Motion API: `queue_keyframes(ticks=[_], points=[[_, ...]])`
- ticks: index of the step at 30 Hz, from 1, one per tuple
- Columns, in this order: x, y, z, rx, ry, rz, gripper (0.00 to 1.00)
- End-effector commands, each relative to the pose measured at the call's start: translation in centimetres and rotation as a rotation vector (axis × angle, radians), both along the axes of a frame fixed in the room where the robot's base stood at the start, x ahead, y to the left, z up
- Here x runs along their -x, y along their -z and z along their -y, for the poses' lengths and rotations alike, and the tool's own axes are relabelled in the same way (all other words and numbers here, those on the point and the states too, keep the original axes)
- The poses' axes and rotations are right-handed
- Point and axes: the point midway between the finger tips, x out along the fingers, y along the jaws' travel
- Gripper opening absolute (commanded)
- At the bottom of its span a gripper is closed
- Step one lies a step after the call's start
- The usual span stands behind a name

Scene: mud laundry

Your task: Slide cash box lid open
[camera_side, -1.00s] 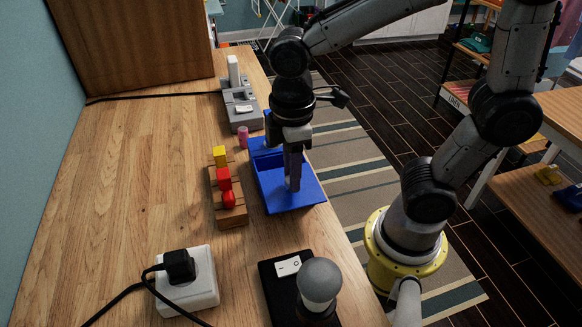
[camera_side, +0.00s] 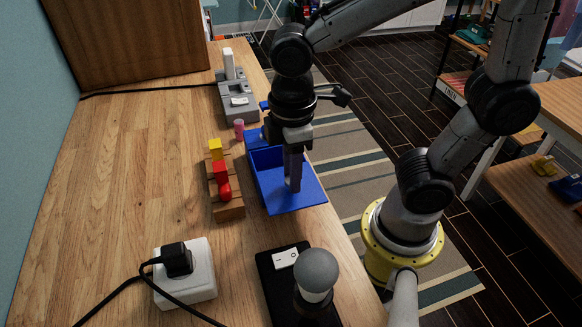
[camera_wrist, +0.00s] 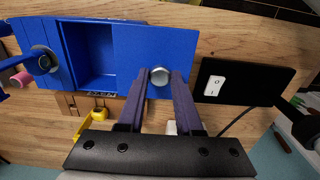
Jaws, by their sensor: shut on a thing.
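The blue cash box (camera_wrist: 91,84) stands on the wooden bench; in the side view its blue wall (camera_side: 261,188) shows to the left of my gripper. Its flat blue lid (camera_wrist: 137,46) is partly slid aside, leaving an open, empty-looking compartment. The lid carries a round silver knob (camera_wrist: 160,76). My gripper (camera_wrist: 160,84) is shut on this knob, with one finger on each side. In the side view my gripper (camera_side: 293,188) points straight down onto the lid, and its fingers hide the knob.
A wooden block with red and yellow parts (camera_side: 224,190) stands left of the box, and a pink cylinder (camera_side: 239,129) behind it. A black switch board with a bulb (camera_side: 317,273) lies near the front. A white socket with black plug (camera_side: 190,285) is front left. The bench's left side is clear.

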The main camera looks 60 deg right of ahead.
Motion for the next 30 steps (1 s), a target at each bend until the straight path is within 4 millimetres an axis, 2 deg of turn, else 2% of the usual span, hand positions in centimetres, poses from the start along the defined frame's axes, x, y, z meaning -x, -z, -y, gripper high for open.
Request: queue_keyframes(ticks=[24,25,27,30], points=[[0.84,-0.05,-0.80,-0.001,0.000,0.001,0.00],[0.84,-0.05,-0.80,-0.001,0.000,0.001,0.38],[0.85,-0.04,-0.79,-0.001,0.000,0.001,0.48],[0.85,-0.03,-0.79,-0.001,0.000,0.001,0.48]])
